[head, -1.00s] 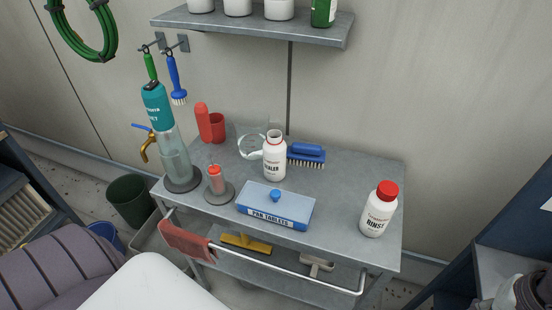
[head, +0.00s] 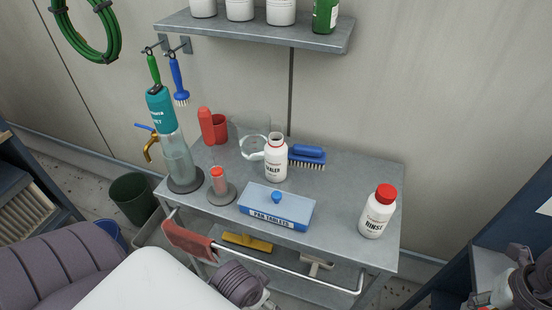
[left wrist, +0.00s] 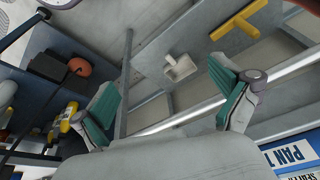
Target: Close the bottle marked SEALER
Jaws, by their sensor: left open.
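The white SEALER bottle (head: 276,160) stands upright on the grey cart top, its neck bare with no cap on it. A small piece with a red top (head: 218,174) sits on a round grey base left of the bottle; I cannot tell if the red part is a loose cap. My left gripper (left wrist: 168,92) is open and empty, its green-padded fingers wide apart above the cart's lower front. In the head view only my wrist part shows at the bottom edge, well short of the bottle.
A blue PAN TABLETS box (head: 276,207) stands in front of the bottle. A red-capped RINSE bottle (head: 377,212) is at the right. A blue brush (head: 307,155) and a clear jug (head: 252,146) are close behind. A rail (head: 300,277) with a red cloth (head: 187,240) runs along the front.

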